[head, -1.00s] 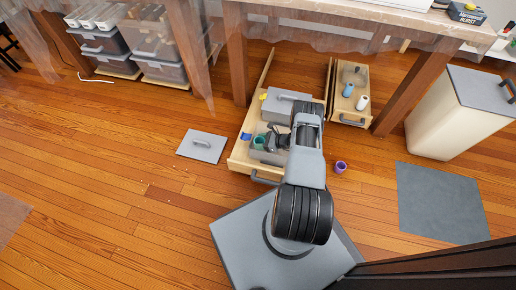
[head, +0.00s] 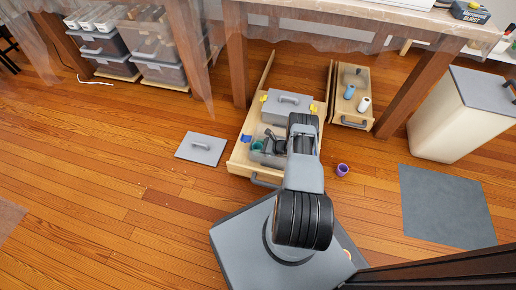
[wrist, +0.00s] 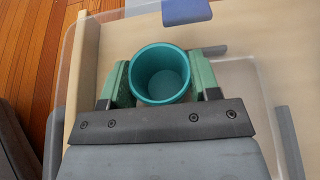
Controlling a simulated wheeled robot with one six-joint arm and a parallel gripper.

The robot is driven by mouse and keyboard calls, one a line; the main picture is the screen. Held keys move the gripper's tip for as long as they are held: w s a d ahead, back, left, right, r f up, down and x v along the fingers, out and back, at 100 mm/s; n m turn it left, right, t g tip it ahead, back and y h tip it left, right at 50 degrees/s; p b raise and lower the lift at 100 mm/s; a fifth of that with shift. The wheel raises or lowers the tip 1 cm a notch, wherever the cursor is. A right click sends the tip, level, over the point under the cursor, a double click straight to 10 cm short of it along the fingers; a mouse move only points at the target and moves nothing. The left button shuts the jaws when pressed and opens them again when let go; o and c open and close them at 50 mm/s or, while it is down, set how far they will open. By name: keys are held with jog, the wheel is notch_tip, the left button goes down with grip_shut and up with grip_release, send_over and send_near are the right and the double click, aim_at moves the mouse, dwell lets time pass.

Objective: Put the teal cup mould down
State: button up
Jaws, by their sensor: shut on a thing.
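The teal cup mould (wrist: 160,76) is upright and empty between the two green-padded fingers of my gripper (wrist: 163,84) in the wrist view. My gripper is shut on it. In the head view the cup (head: 257,147) shows as a small teal patch, partly hidden by my gripper and wrist. It is over or inside a translucent bin (wrist: 67,85) in the open wooden drawer (head: 238,157). I cannot tell whether the cup's base touches anything.
A grey lidded box (head: 287,103) sits behind in the same drawer, near a blue piece (wrist: 186,11). A loose grey lid (head: 201,148) lies on the floor at left, and a purple cup (head: 342,170) at right. A second open drawer (head: 349,97) holds small rolls.

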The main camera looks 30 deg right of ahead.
jog(key=o, duration=0.9)
jog(key=shift+f, duration=0.1)
